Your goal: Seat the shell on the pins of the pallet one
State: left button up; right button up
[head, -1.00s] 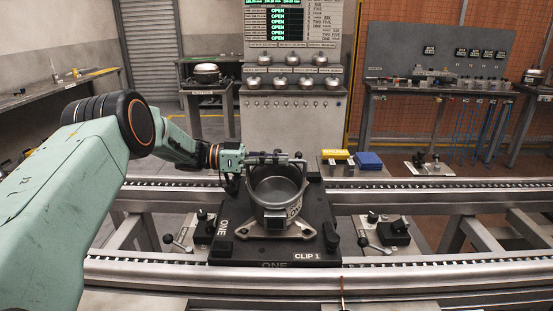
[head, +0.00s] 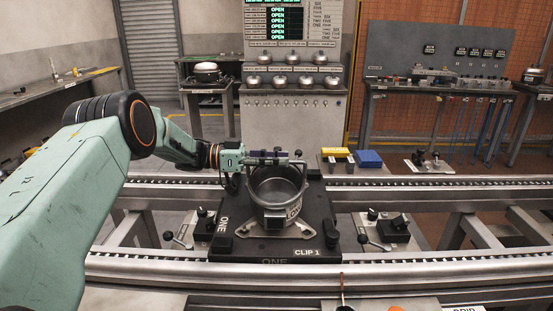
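The shell (head: 277,191), an open grey metal cup with a dark label on its front, stands upright over pallet one (head: 231,250). The pallet is a dark plate marked ONE and CLIP 1. A light grey footed plate (head: 303,231) shows beneath the shell. My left gripper (head: 276,158) reaches in from the left and is shut on the shell at its far rim. The pins are hidden, so I cannot tell whether the shell touches them. My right gripper is out of view.
Roller rails (head: 430,181) run behind and in front of the pallet. Lever clamps (head: 394,228) stand to its right and left. A yellow block (head: 335,153) and a blue block (head: 368,158) lie behind. A panel (head: 292,110) with several metal domes stands further back.

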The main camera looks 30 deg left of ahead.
pick_arm(q)
jog(key=shift+f, duration=0.5)
jog(key=shift+s+a+r, duration=0.15)
jog(key=shift+a, duration=0.2)
jog(key=v, duration=1.1)
jog(key=shift+a+r, duration=0.1)
jog(key=shift+a, duration=0.05)
